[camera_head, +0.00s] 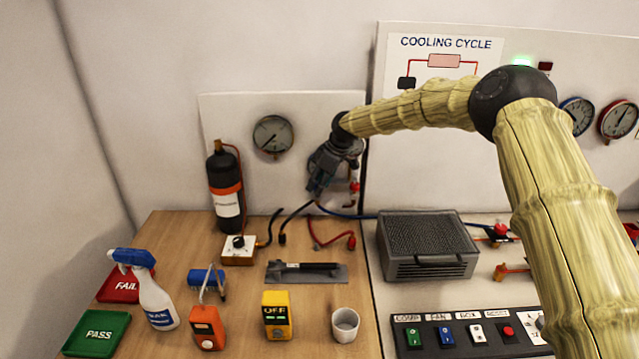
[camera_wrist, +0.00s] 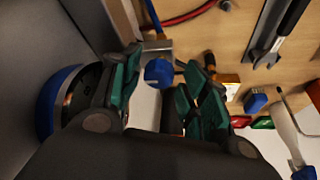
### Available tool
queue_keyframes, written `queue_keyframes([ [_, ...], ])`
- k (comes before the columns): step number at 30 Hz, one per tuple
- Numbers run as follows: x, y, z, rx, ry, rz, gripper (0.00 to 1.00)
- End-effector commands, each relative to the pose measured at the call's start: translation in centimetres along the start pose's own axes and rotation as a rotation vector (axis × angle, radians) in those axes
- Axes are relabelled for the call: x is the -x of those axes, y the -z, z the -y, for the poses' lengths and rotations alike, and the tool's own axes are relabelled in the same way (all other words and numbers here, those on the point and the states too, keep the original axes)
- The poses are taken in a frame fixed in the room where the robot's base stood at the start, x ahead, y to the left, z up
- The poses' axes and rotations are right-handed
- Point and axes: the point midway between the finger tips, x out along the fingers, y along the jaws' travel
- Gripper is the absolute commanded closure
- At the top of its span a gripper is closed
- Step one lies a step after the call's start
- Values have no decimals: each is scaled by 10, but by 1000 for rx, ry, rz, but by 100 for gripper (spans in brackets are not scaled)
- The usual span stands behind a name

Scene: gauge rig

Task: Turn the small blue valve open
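The small blue valve knob (camera_wrist: 158,72) shows in the wrist view on a metal stem. I cannot tell whether the left finger touches the knob. In the head view my gripper (camera_head: 318,184) points down in front of the white gauge panel and hides the blue valve. A red knob (camera_head: 355,187) shows just to its right.
A blue-rimmed gauge (camera_wrist: 48,105) is close to the left finger in the wrist view. Blue, black and red hoses (camera_head: 330,238) hang below the gripper. A black bottle (camera_head: 224,187) stands left, and a grey vented box (camera_head: 427,245) stands right.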

Motion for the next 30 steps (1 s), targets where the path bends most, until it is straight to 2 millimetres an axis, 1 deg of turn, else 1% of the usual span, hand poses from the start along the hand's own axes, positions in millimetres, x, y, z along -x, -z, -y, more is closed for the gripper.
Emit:
queue_keyframes([
  [8, 6, 2, -2, 0, -6, -4, 50],
  [11, 16, 2, -3, -1, -7, -5, 50],
  [21, 59, 0, -1, 0, -4, -2, 50],
  [27, 76, 0, -1, -1, -3, -2, 50],
  [30, 80, -1, 0, -1, -2, -1, 50],
])
